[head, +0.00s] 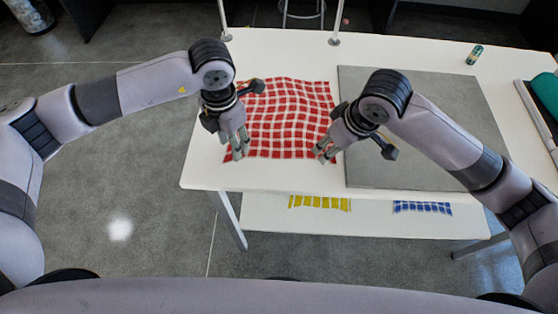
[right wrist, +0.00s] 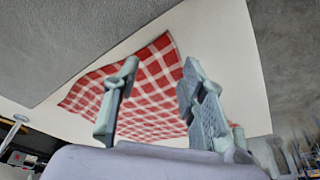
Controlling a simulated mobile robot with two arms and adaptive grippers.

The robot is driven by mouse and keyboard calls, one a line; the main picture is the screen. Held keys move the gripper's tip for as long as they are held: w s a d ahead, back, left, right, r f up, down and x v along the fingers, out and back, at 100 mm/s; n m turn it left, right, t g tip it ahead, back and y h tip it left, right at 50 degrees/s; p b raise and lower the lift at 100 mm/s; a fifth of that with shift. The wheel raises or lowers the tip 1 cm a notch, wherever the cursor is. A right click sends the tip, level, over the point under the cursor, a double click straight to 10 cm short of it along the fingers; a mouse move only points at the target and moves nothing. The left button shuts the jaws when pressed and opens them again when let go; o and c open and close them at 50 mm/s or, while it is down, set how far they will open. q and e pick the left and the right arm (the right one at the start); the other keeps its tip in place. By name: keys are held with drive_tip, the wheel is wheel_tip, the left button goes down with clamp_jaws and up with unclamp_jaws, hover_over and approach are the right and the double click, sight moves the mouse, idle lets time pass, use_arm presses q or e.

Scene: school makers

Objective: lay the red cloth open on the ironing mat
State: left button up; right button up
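The red-and-white checked cloth (head: 285,112) lies spread out with slight ripples on the white table, to the left of the grey mat (head: 433,110). Its right edge is close beside the mat's left edge. My left gripper (head: 238,147) is over the cloth's near left corner, its fingers apart. My right gripper (head: 325,152) is at the near right corner, fingers pointing down. In the right wrist view its fingers (right wrist: 158,108) are wide apart with the cloth (right wrist: 150,85) beyond them. Whether the fingertips touch the cloth cannot be told.
The white table (head: 300,48) has two thin posts at its far edge. A small green cylinder (head: 475,54) stands at the far right, and a green item (head: 546,90) lies at the right edge. Yellow (head: 320,202) and blue (head: 422,207) checked cloths lie on the lower shelf.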

use_arm(q)
drive_tip(key=shift+f, duration=0.5)
use_arm(e)
drive_tip(key=shift+f, duration=0.55)
use_arm(q)
drive_tip(key=shift+s+f, duration=0.1)
drive_tip(key=shift+f, duration=0.2)
use_arm(e)
drive_tip(key=shift+s+f, duration=0.1)
drive_tip(key=shift+f, duration=0.15)
use_arm(q)
drive_tip(key=shift+f, duration=0.15)
use_arm(e)
drive_tip(key=shift+f, duration=0.15)
use_arm(q)
drive_tip(key=c, duration=0.3)
use_arm(e)
drive_tip(key=c, duration=0.3)
use_arm(q)
drive_tip(key=shift+f, duration=0.15)
clamp_jaws()
use_arm(e)
drive_tip(key=shift+f, duration=0.1)
clamp_jaws()
